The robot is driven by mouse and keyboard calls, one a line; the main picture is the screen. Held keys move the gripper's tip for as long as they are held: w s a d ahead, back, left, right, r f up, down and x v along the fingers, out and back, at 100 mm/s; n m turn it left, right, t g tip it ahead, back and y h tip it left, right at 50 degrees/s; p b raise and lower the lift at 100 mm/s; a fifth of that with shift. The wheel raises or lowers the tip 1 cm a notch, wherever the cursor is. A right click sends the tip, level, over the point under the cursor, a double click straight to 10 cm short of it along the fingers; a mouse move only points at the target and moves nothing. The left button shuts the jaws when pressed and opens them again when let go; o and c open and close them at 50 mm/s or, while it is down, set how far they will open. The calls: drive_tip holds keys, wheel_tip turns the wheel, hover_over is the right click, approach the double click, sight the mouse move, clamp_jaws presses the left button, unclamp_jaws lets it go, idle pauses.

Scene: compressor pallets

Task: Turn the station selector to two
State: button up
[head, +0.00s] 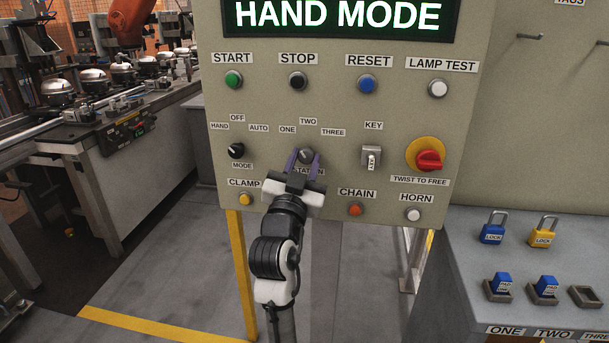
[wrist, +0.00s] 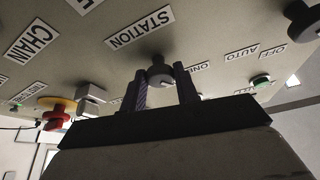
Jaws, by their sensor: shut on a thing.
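The station selector (head: 306,154) is a small dark round knob on the beige control panel, with the labels ONE, TWO and THREE in an arc above it. It also shows in the wrist view (wrist: 160,74). My gripper (head: 303,160) reaches it from below, with one purple finger on each side of the knob, shut on it. The wrist view shows the two fingers (wrist: 159,88) flanking the knob. My gripper partly covers the STATION label in the head view. Which number the knob points to cannot be made out.
The mode selector (head: 236,150) is left of the station knob and the key switch (head: 371,158) is right. The clamp button (head: 245,199) and chain button (head: 355,209) sit below. A red twist knob (head: 429,161) is further right. The display (head: 340,16) reads HAND MODE.

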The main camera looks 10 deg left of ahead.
drive_tip(key=m+h+b, duration=0.1)
drive_tip(key=m+b, duration=0.1)
drive_tip(key=m+h+b, duration=0.1)
drive_tip(key=m+b, duration=0.1)
drive_tip(key=shift+a+f+m+g+h, duration=0.15)
drive_tip(key=shift+m+g+h, duration=0.15)
drive_tip(key=shift+g, duration=0.1)
drive_tip(key=shift+r+m+g+h+b, duration=0.1)
drive_tip(key=shift+m+g+h+b, duration=0.2)
drive_tip(key=shift+m+b, duration=0.5)
drive_tip(key=shift+r+m+g+h+b, duration=0.1)
drive_tip(key=shift+m+g+h+b, duration=0.25)
drive_tip(key=shift+m, duration=0.75)
drive_tip(key=o, duration=0.9)
drive_tip(key=shift+o, duration=0.2)
drive_tip(key=b+v, duration=0.2)
drive_tip(key=v, duration=1.1)
drive_tip(key=shift+s, duration=0.35)
drive_tip(key=shift+a, duration=0.1)
